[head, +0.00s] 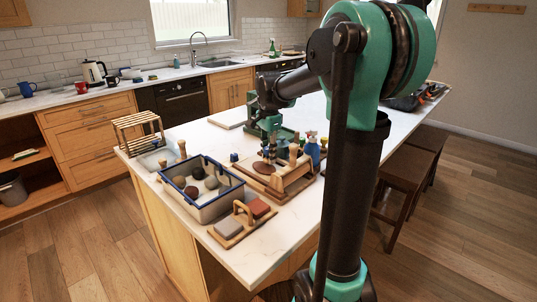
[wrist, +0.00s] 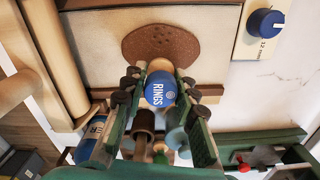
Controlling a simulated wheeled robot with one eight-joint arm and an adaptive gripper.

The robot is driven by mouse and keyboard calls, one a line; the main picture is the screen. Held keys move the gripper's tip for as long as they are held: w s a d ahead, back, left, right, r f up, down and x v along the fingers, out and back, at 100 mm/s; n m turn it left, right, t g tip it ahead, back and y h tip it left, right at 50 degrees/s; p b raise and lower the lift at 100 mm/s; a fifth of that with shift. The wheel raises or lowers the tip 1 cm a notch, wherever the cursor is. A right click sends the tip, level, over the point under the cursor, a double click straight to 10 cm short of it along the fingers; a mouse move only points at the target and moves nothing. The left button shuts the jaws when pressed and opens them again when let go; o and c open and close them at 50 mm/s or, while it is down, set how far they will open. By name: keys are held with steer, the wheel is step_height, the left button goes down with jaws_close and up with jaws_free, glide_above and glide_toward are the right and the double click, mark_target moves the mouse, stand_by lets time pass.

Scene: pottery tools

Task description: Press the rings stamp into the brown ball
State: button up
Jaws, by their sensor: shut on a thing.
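My gripper (wrist: 160,80) is shut on the rings stamp (wrist: 159,92), whose blue top reads "RINGS" in the wrist view. In the head view my gripper (head: 270,150) is over the wooden work board. A flat, round piece of brown clay (wrist: 160,43) with a speckled surface lies on the pale board just beyond the stamp. It also shows in the head view (head: 263,168) as a brown disc. The stamp's lower end is hidden, so I cannot tell whether it touches the clay. A reddish-brown ball (head: 191,191) sits in the blue-rimmed tub.
The tub (head: 224,202) holds several balls, left of the work board (head: 292,184). Other tool handles and a blue bottle (head: 313,150) stand close by. A blue knob (wrist: 264,22) is at the upper right. A slatted rack (head: 137,124) stands left.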

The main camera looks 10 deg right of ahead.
steer(key=shift+f, duration=0.6)
stand_by(0.8)
steer(key=shift+r, duration=0.1)
steer(key=shift+r, duration=2.9)
steer(key=shift+r, duration=0.1)
